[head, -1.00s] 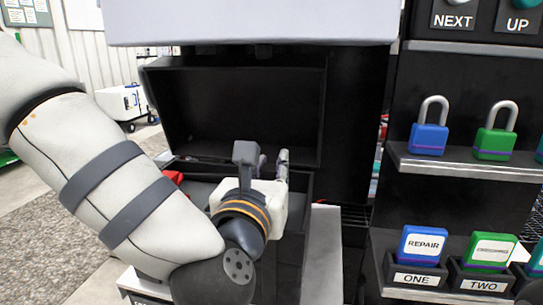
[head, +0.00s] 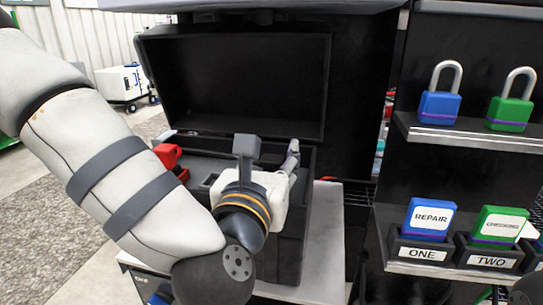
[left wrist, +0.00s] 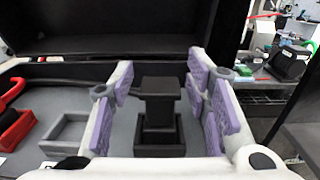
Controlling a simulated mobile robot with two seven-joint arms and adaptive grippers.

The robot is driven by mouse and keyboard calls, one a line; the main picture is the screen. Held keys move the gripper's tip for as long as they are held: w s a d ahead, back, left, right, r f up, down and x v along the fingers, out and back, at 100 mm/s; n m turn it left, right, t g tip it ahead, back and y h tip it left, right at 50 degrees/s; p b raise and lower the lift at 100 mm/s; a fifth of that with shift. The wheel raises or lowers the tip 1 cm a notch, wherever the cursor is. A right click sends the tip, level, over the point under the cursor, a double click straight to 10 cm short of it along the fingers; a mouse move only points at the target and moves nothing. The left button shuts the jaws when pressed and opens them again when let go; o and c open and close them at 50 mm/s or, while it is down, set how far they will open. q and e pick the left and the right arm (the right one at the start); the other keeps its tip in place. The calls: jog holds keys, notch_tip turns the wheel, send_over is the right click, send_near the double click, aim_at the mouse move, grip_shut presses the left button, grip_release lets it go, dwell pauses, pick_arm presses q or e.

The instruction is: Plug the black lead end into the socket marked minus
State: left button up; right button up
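My left gripper (head: 268,160) is over the open black case. In the left wrist view its two purple-padded fingers (left wrist: 163,95) are spread, one on each side of a black block (left wrist: 160,100). The block stands upright in a square black holder in the case's grey tray; narrow gaps show between it and the pads. I cannot tell whether this block is the black lead end. I can make out no socket marked minus. My right gripper is not in view.
A red item (head: 170,158) lies in the tray's left part and an empty grey square holder (left wrist: 66,132) is near it. The case lid (head: 235,85) stands open behind. Shelves (head: 470,138) with blue and green padlocks and labelled tags are at the right.

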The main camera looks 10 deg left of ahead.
pick_arm(q)
jog(key=shift+r, duration=0.1)
notch_tip(320, 180, up, 10)
dwell(0.4)
